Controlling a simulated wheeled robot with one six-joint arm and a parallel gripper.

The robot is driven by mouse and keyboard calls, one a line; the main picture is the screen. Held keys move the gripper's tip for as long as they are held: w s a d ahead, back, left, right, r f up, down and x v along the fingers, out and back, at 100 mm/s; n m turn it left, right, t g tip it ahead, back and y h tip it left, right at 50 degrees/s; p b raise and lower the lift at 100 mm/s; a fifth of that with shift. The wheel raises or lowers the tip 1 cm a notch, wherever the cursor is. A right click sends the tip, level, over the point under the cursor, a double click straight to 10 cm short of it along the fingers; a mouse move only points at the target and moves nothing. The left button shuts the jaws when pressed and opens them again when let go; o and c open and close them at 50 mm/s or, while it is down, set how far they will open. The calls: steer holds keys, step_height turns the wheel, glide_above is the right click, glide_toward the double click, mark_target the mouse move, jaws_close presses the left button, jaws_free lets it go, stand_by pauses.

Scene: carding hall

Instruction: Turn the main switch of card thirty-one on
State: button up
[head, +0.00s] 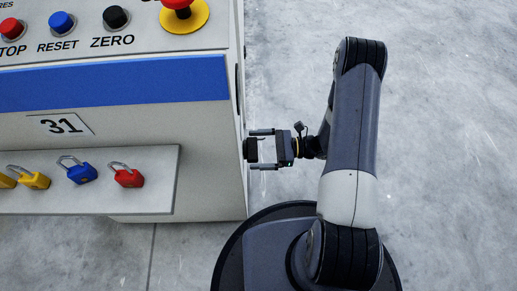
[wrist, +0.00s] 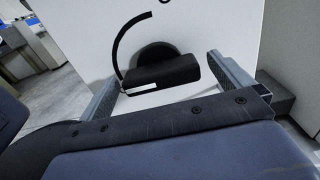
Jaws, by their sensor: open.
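The cabinet of card thirty-one (head: 130,90), marked by a "31" plate (head: 60,125), stands at the left in the head view. Its main switch (head: 250,149) is a black rotary knob on the right side wall. In the wrist view the switch (wrist: 162,72) shows a thick grip bar lying nearly level, slightly tilted, with a white mark at its left end. A black arc is printed above and left of it. My gripper (head: 252,150) is open, one finger on each side of the knob. In the wrist view, gaps show between the bar and the fingers of my gripper (wrist: 162,71).
A shelf (head: 95,207) on the cabinet front holds yellow, blue (head: 77,171) and red padlocks (head: 127,176). Above are push buttons and a red emergency stop (head: 178,6) on yellow. The concrete floor (head: 450,150) at the right is clear.

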steer(key=shift+a, duration=0.1)
steer(key=shift+c, duration=0.6)
steer(key=c, duration=0.9)
steer(key=shift+o, duration=0.2)
steer(key=shift+m, duration=0.3)
steer(key=shift+w+f+m+p, duration=0.1)
steer(key=shift+m+p, duration=2.1)
steer(key=shift+m, duration=6.4)
